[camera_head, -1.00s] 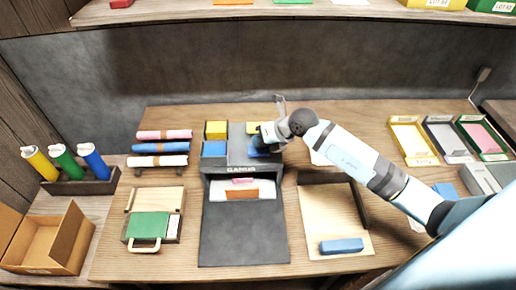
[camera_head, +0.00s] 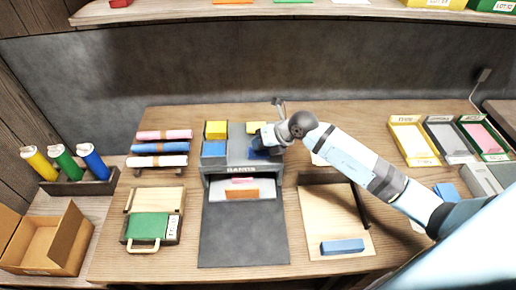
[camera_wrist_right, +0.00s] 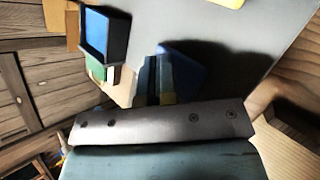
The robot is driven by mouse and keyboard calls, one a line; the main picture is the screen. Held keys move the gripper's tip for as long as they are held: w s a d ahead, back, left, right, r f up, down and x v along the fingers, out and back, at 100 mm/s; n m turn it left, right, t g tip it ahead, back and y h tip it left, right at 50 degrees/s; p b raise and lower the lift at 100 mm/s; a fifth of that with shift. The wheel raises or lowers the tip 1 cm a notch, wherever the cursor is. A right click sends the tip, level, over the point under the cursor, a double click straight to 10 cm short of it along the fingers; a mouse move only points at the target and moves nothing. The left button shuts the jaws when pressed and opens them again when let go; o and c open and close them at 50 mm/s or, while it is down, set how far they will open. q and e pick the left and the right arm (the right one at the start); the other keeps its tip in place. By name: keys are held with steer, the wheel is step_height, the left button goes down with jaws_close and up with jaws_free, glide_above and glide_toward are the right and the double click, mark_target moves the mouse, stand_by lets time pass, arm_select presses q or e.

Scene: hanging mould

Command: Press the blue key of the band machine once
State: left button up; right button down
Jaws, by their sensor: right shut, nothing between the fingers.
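The grey band machine (camera_head: 240,170) stands mid-table, its label partly readable. Its top has a yellow block (camera_head: 216,130) and a blue block (camera_head: 214,149) on the left, and a yellow piece (camera_head: 256,128) and a dark blue key (camera_head: 259,155) on the right. My right gripper (camera_head: 264,146) is shut and empty, low over this right blue key and partly hiding it. In the right wrist view, the fingers (camera_wrist_right: 158,88) point at a shaded blue surface (camera_wrist_right: 187,72). I cannot tell whether they touch it or whether it is pressed down. My left gripper is out of view.
A dark mat (camera_head: 243,235) lies before the machine. A tray with a blue block (camera_head: 342,246) is at its right, a green-covered board (camera_head: 147,226) at its left. Rolled cloths (camera_head: 160,148), coloured bottles (camera_head: 65,162) and an open carton (camera_head: 45,240) are farther left.

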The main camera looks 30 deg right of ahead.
stand_by(0.3)
steer(key=shift+r+p, duration=1.05)
steer(key=shift+r, duration=0.15)
step_height(320, 180, up, 5)
steer(key=p, duration=0.3)
steer(key=shift+p, duration=0.4)
